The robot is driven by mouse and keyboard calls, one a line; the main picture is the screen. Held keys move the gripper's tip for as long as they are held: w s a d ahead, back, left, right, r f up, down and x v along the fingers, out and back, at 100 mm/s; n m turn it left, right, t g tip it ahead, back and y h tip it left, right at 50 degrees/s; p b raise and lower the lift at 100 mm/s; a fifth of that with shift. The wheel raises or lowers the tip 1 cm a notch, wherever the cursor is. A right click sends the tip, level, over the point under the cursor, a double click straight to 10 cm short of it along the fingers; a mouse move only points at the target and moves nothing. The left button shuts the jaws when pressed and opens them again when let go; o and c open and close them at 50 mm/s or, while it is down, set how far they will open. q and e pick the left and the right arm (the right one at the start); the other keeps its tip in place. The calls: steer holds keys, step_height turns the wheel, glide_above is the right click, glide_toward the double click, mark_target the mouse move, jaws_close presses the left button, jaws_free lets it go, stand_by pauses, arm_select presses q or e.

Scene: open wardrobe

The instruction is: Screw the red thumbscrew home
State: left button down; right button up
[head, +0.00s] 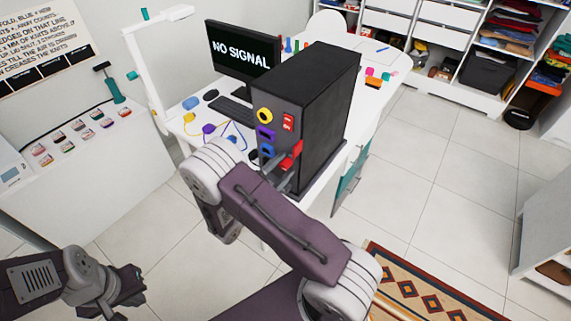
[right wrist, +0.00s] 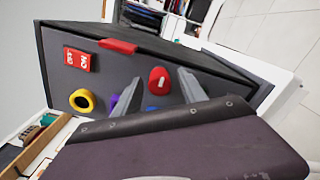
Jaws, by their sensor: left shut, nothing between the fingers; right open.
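The red thumbscrew (right wrist: 158,80) shows in the right wrist view as a short red knob with a white mark, on the dark front panel of the black computer tower (head: 325,110). My right gripper (right wrist: 157,90) is open, with one grey finger on each side of the thumbscrew in the picture; I cannot tell whether they touch it. In the head view, red parts show beside the right gripper (head: 282,165), and the fingers partly cover that area. My left gripper (head: 125,290) is shut and empty at the lower left, far from the tower.
The tower front carries a red switch (right wrist: 77,59), a red bar (right wrist: 117,46), a yellow ring (right wrist: 82,100), and purple and blue ports. A monitor (head: 243,53) and keyboard (head: 235,110) stand beside it on the white desk (head: 395,62). A patterned rug (head: 430,290) lies on the open floor.

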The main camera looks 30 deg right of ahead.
jaws_close()
steer(key=shift+f+m+b, duration=0.2)
steer(key=shift+m+b, duration=0.2)
steer(key=shift+b, duration=0.2)
steer(key=m+b, duration=0.3)
steer(key=shift+m, duration=0.3)
steer(key=m+b, duration=0.4)
steer(key=b, duration=0.2)
steer(key=shift+m+b, duration=0.35)
steer(key=shift+m, duration=0.05)
steer(key=m+b, duration=0.4)
steer(key=b, duration=0.2)
steer(key=shift+b, duration=0.35)
steer(key=shift+r+m+b, duration=0.1)
steer(key=shift+m+b, duration=1.8)
steer(key=shift+b, duration=1.6)
